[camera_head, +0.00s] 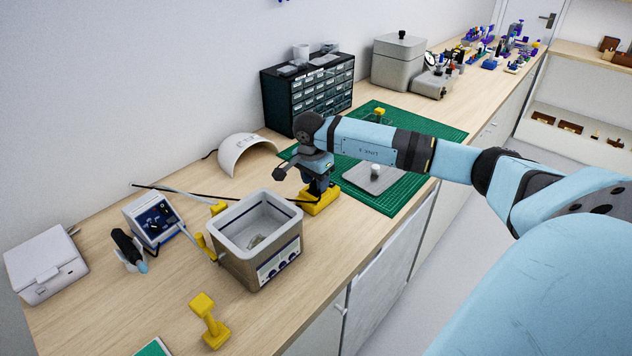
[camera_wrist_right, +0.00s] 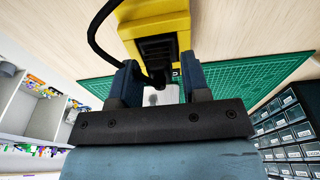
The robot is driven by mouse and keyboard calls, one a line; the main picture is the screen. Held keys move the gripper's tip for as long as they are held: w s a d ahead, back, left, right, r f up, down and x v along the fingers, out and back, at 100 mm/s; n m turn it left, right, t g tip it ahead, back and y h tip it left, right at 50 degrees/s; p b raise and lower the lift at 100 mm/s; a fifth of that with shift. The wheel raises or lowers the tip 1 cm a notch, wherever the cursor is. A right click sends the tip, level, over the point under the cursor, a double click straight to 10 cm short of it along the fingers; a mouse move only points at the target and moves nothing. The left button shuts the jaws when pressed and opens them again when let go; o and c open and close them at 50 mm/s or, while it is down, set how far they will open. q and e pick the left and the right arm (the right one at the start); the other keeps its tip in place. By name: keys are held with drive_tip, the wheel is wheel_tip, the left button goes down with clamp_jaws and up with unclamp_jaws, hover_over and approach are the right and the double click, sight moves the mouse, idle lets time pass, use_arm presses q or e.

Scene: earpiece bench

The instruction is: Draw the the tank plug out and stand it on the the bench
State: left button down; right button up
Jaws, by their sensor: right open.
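The tank plug appears to be the black piece with a cable (camera_wrist_right: 157,78) at a yellow block (camera_wrist_right: 158,28), seen between my fingers in the right wrist view. How deep it sits in the block is hard to tell. In the head view the yellow block (camera_head: 322,203) stands on the bench (camera_head: 160,285), right behind the grey tank (camera_head: 227,249). My right gripper (camera_head: 319,188) points down over the block and hides the plug there. Its fingers (camera_wrist_right: 160,88) are open, one on each side of the black piece; contact is not clear. My left gripper is out of view.
A thin black cable crosses behind the tank. A yellow stand (camera_head: 208,321) is at the front, with bare bench around it. A green mat (camera_head: 393,202) with a grey plate (camera_head: 362,180) lies to the right. A dark drawer cabinet (camera_head: 310,92) stands behind.

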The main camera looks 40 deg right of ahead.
drive_tip(key=shift+r, duration=0.1)
drive_tip(key=shift+c, duration=0.7)
clamp_jaws()
drive_tip(key=shift+r, duration=0.2)
drive_tip(key=shift+r+p, duration=0.7)
drive_tip(key=shift+r, duration=0.3)
drive_tip(key=shift+r+p, duration=1.15)
drive_tip(key=shift+r, duration=1.15)
